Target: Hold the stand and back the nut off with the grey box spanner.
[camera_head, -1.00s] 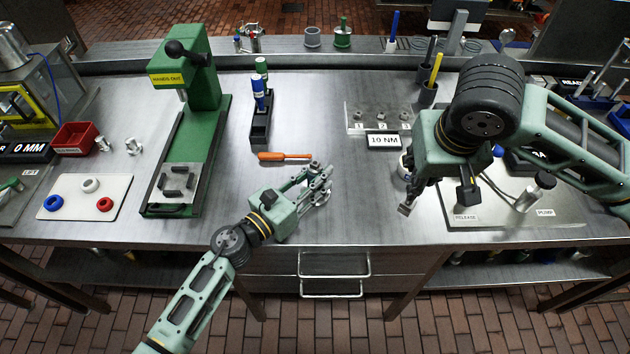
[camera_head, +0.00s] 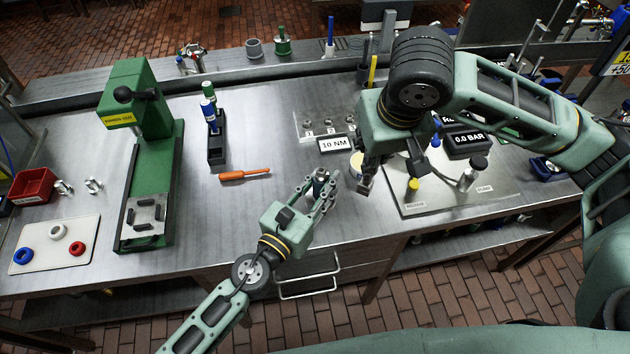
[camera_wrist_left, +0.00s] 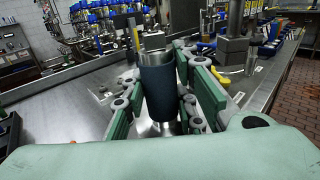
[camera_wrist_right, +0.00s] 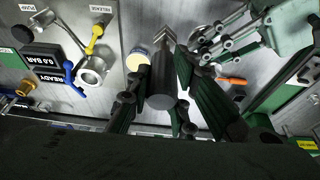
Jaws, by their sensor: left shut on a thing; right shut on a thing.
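My left gripper (camera_head: 322,188) is shut on the stand, a dark upright cylinder with a bright metal upper part, near the bench's front edge. In the left wrist view the stand (camera_wrist_left: 158,88) sits between the green-padded fingers. My right gripper (camera_head: 370,172) is shut on the grey box spanner (camera_head: 364,188), just right of the left gripper. In the right wrist view the spanner (camera_wrist_right: 162,88) is a dark cylinder with a bright metal end. Spanner and stand are apart in the head view.
An orange-handled screwdriver (camera_head: 245,174) lies left of the stand. A round yellow-topped jar (camera_head: 357,163) is behind the spanner. The 10 NM display (camera_head: 336,145) stands farther back. A pump plate (camera_head: 450,198) is to the right, a green press (camera_head: 150,170) to the left.

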